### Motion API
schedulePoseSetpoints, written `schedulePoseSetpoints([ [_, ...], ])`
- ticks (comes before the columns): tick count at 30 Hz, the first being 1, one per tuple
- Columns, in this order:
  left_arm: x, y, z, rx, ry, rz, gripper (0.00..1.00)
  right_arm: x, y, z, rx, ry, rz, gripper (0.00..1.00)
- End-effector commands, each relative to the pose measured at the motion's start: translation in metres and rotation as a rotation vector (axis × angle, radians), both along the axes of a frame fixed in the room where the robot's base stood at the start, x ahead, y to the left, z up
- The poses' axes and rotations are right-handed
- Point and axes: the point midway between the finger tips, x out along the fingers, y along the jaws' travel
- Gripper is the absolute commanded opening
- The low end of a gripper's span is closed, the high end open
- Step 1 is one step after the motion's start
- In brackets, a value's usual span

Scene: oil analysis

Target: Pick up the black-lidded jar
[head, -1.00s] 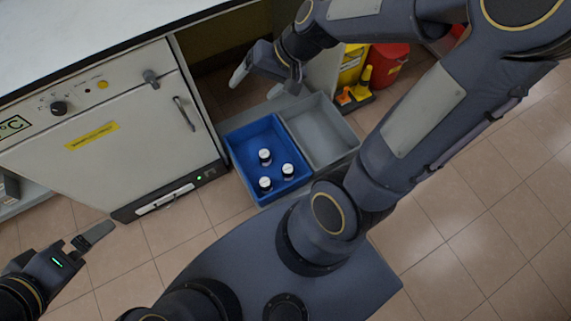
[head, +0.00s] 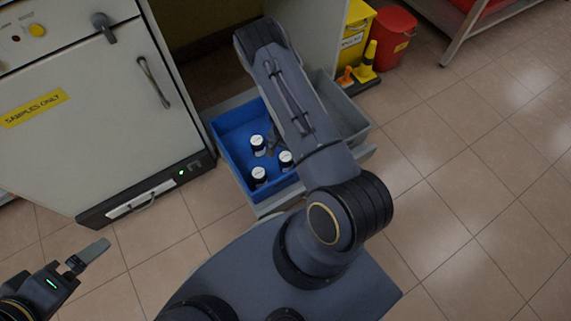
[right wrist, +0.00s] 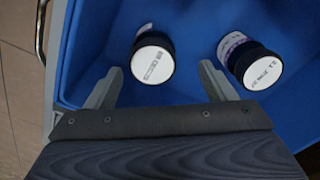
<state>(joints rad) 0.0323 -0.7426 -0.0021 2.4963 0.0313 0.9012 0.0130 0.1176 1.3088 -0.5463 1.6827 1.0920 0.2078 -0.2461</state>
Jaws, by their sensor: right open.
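Three small jars with black-rimmed lids and white printed tops stand in a blue bin (head: 228,133): a back jar (head: 258,143), a right jar (head: 286,158) and a front-left jar (head: 259,174). The right wrist view shows two jars, one (right wrist: 153,60) just ahead of and between my fingertips, and another (right wrist: 252,64) to the right with a purple-and-white label. My right gripper (right wrist: 160,82) is open and empty above the bin; in the head view my forearm mostly hides it. My left gripper (head: 92,254) is at the lower left, away from the bin; its finger gap is unclear.
A grey bin (head: 345,104) adjoins the blue one on the right. A white cabinet (head: 80,110) stands at left. Yellow (head: 355,35) and red (head: 392,38) containers stand behind. Tiled floor lies open at right.

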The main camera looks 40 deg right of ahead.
Motion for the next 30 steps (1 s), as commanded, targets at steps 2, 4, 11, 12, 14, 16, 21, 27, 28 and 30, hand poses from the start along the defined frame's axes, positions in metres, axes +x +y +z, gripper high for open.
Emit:
schedulePoseSetpoints([
  [2, 0.0, 0.0, -0.007, 0.0, 0.0, 0.0, 1.0, -0.002, 0.0, -0.012, 0.002, 0.001, 0.0, 0.77],
  [4, 0.0, 0.0, -0.013, 0.0, 0.0, 0.0, 1.0, -0.004, 0.001, -0.021, 0.003, 0.001, -0.002, 0.77],
  [11, 0.0, 0.0, -0.033, 0.0, 0.0, 0.0, 1.0, -0.01, 0.002, -0.053, 0.002, 0.001, 0.001, 0.77],
  [12, 0.0, 0.0, -0.034, 0.0, 0.0, 0.0, 1.0, -0.01, 0.002, -0.056, 0.002, 0.001, 0.001, 0.77],
  [14, 0.0, 0.0, -0.035, 0.0, 0.0, 0.0, 1.0, -0.01, 0.002, -0.059, 0.002, 0.0, 0.001, 0.77],
  [16, 0.0, 0.0, -0.034, 0.0, 0.0, 0.0, 1.0, -0.01, 0.002, -0.059, 0.002, 0.0, 0.001, 0.77],
  [21, 0.0, 0.0, -0.034, 0.0, 0.0, 0.0, 1.0, -0.01, 0.002, -0.058, 0.002, 0.0, 0.001, 0.77],
  [27, 0.0, 0.0, -0.034, 0.0, 0.0, 0.0, 1.0, -0.01, 0.002, -0.058, 0.003, 0.001, 0.001, 0.51],
  [28, 0.0, 0.0, -0.034, 0.0, 0.0, 0.0, 1.0, -0.01, 0.002, -0.058, 0.003, 0.001, 0.001, 0.47],
  [30, 0.0, 0.0, -0.034, 0.0, 0.0, 0.0, 1.0, -0.01, 0.002, -0.058, 0.003, 0.001, 0.001, 0.38],
])
